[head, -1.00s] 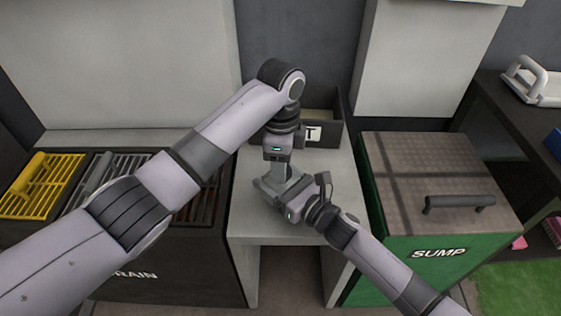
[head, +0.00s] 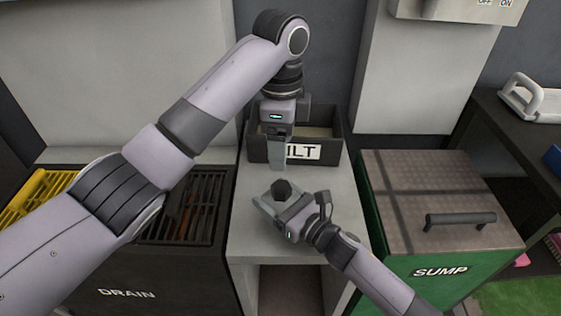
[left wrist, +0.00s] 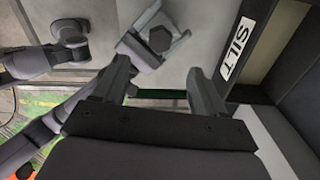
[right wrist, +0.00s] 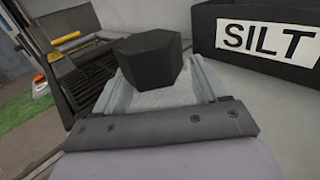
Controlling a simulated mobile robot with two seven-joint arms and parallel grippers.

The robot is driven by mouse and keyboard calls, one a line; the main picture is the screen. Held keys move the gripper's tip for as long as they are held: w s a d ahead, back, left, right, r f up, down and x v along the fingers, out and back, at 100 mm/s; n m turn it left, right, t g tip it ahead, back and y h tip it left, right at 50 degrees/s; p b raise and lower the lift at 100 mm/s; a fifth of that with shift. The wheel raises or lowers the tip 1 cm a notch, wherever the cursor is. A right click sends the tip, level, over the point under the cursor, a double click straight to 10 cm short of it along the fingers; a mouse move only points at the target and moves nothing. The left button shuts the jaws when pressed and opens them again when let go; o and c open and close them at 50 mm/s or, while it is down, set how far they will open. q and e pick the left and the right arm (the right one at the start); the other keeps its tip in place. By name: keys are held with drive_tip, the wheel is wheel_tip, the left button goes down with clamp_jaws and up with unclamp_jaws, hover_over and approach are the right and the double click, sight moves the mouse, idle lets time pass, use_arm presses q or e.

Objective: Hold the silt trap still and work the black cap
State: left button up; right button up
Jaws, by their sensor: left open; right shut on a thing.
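The black cap (head: 283,189) is a dark six-sided piece above the pale grey stand between my right gripper's fingers. It shows large in the right wrist view (right wrist: 150,60) and also in the left wrist view (left wrist: 160,39). My right gripper (head: 277,205) is shut around the silt trap, just below the cap. The trap's body is mostly hidden by the cap and fingers. My left gripper (head: 278,155) is open and empty, pointing down behind and above the cap, apart from it. Its two spread fingers show in the left wrist view (left wrist: 162,88).
A dark box labelled SILT (head: 258,150) stands at the back of the stand (head: 245,225), close behind my left gripper. The DRAIN unit (head: 190,258) with grates is at left. The green SUMP box (head: 440,245) with a handled lid is at right.

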use_arm(q)
drive_tip(key=shift+r, duration=0.75)
use_arm(e)
drive_tip(key=o, duration=1.5)
drive_tip(key=shift+o, duration=0.2)
drive_tip(key=shift+s+d, duration=0.1)
